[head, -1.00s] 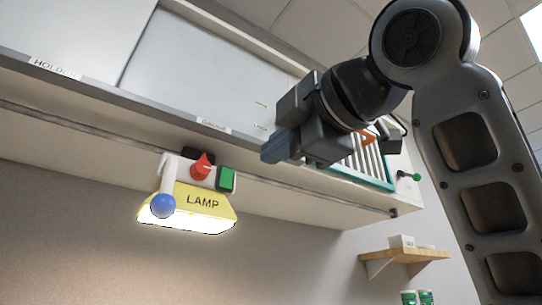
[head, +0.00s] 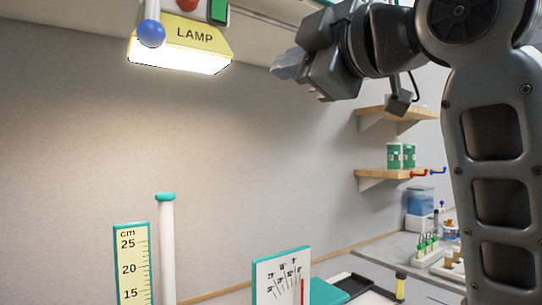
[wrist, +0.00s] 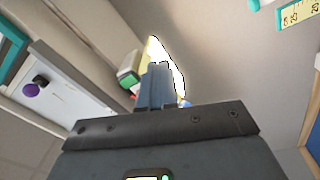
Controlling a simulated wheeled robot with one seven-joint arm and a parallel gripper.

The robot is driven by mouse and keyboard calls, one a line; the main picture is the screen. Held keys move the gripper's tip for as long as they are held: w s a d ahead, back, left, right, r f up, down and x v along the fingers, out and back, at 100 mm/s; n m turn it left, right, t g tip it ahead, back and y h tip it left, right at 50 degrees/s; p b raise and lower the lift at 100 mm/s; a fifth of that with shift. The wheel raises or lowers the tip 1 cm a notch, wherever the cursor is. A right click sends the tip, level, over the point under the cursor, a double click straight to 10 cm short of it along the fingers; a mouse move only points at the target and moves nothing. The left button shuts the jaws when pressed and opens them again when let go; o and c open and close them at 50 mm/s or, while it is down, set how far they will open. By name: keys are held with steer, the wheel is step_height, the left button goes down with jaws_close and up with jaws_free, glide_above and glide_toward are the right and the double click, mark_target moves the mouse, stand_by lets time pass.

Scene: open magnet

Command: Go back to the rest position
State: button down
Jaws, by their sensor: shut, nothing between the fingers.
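My gripper (head: 287,66) is shut and empty, held up at the top middle of the head view. The lamp has a yellow shade marked LAMP. A blue ball (head: 151,33) hangs in front of it, with a red knob (head: 187,4) and a green switch (head: 219,10) above.
A ruler (head: 132,266) and a white post (head: 167,250) stand at the lower left. A dial card (head: 281,278) stands near the bottom middle. Wooden shelves (head: 385,174) with green cans (head: 401,156) are on the right wall. The wall between lamp and ruler is clear.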

step_height(320, 180, down, 14)
steer(key=w+d+r+m+t+h, duration=0.1)
steer(key=w+d+m, duration=0.2)
steer(key=m, duration=0.2)
steer(key=s+d+f+m+h, duration=0.2)
steer(key=s+f+m, duration=0.15)
steer(key=f, duration=0.55)
steer(key=s+d+f+m+t+h, duration=0.1)
steer(key=s+d+f+m+h, duration=0.2)
steer(key=f, duration=0.7)
steer(key=s+d+f+m+h, duration=0.1)
steer(key=s+d+f+m, duration=0.2)
steer(key=f, duration=0.6)
steer(key=s+d+f+m+g+h, duration=0.15)
steer(key=s+f, duration=0.25)
steer(key=s, duration=0.4)
steer(key=s+d+f+m+h, duration=0.1)
steer(key=s+d+f+m, duration=0.15)
steer(key=s+f, duration=0.4)
steer(key=s+d+f+m+h, duration=0.2)
steer(key=s+f, duration=0.1)
steer(key=s, duration=0.7)
steer(key=s+d+r+g, duration=0.1)
steer(key=s+d, duration=0.1)
steer(key=s, duration=0.8)
steer(key=shift+s, duration=0.2)
steer(key=shift+r, duration=0.1)
